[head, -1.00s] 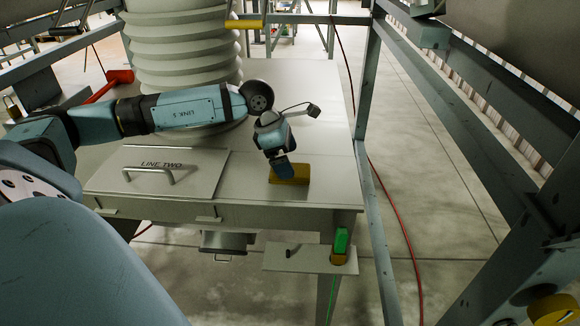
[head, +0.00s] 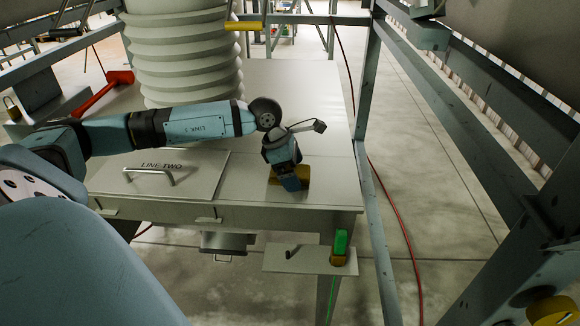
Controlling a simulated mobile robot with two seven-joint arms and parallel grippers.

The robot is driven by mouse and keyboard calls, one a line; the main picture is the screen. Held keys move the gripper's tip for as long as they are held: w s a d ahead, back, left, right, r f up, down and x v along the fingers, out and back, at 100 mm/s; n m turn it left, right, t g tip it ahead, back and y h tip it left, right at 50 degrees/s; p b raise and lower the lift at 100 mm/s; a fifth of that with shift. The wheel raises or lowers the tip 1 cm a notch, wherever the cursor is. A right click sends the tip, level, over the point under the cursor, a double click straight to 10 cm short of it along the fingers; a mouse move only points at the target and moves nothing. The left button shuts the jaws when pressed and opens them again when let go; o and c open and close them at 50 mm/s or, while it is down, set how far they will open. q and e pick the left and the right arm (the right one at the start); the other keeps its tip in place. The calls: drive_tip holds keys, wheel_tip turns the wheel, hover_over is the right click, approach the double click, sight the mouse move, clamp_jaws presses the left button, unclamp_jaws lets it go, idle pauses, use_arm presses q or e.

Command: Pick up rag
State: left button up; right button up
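A mustard-yellow flat patch (head: 304,173), which looks like the rag, lies on the pale table top near its front right edge. My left gripper (head: 291,184) points down right over it and hides much of it. The patch shows on the right of the gripper and a little on its left. The fingers are small and seen from behind, so I cannot tell whether they are open, shut or touching the cloth. My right gripper is not in view.
A hatch lid marked LINE TWO (head: 160,172) with a raised handle lies left of the gripper. A ribbed white bellows (head: 185,50) stands behind my arm. A red-handled tool (head: 115,80) is at back left. A small shelf (head: 300,260) holds a green-topped item (head: 340,243). Steel posts stand right.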

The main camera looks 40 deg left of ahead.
use_arm(q)
drive_tip(key=shift+f, duration=0.1)
idle(0.4)
drive_tip(key=c, duration=1.1)
drive_tip(key=shift+o, duration=0.2)
drive_tip(key=shift+r+p, duration=0.45)
drive_tip(key=shift+p, duration=0.1)
wheel_tip(320, 180, up, 20)
drive_tip(key=b, duration=0.1)
drive_tip(key=shift+f+b, duration=0.2)
drive_tip(key=shift+b, duration=0.15)
